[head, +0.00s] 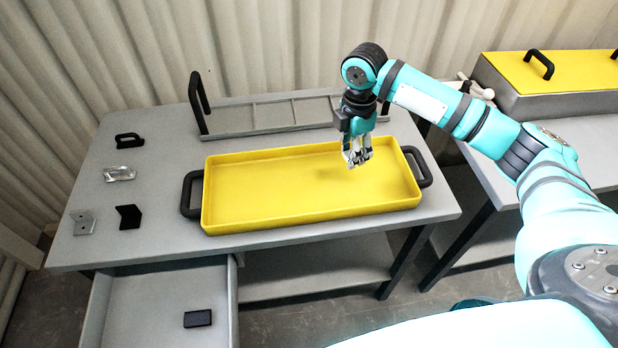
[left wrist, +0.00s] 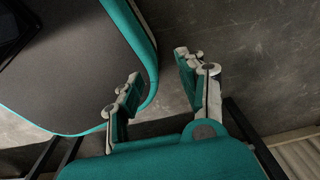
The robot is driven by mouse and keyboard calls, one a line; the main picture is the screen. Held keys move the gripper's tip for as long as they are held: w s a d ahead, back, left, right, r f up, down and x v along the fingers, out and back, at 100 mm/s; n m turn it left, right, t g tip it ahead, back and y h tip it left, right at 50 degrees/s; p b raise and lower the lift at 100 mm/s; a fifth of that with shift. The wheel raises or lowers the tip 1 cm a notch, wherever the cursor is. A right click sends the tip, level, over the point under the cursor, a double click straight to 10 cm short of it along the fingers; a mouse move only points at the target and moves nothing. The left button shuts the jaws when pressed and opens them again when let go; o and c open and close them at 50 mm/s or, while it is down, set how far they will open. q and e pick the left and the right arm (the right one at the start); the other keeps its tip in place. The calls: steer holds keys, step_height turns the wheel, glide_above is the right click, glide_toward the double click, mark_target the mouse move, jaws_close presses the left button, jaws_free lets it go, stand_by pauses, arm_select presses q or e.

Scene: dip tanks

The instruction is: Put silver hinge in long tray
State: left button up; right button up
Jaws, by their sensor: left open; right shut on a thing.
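The long tray is a shallow yellow tray (head: 270,222) with black end handles, on the grey table. My right gripper (head: 357,157) is over the tray's right part, pointing down. It is shut on a small silver piece, which I take for the silver hinge; the fingers hide most of it, and its exact shape is unclear. The exact gap to the tray floor is hard to judge. My left gripper shows only in the left wrist view (left wrist: 158,78), open and empty, away from the tray.
At the table's left lie a black handle (head: 129,140), a silver handle (head: 119,174), a silver bracket (head: 84,221) and a black bracket (head: 129,216). A grey rack (head: 270,127) stands behind the tray. An open drawer (head: 150,300) below holds a black block (head: 198,318). A yellow-lidded tank (head: 560,70) stands right.

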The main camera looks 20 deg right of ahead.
mark_target(348, 182)
steer(key=shift+w+d+r+n, duration=0.2)
steer(key=shift+d+n, duration=0.1)
steer(key=shift+n, duration=0.1)
steer(key=shift+f, duration=0.25)
step_height(348, 182, down, 10)
steer(key=shift+w+d+r+p, duration=0.1)
steer(key=shift+r+p, duration=0.1)
steer(key=shift+p, duration=0.3)
steer(key=shift+f, duration=0.15)
steer(key=o, duration=1.2)
step_height(348, 182, up, 12)
steer(key=shift+r+b, duration=0.2)
steer(key=shift+b, duration=0.35)
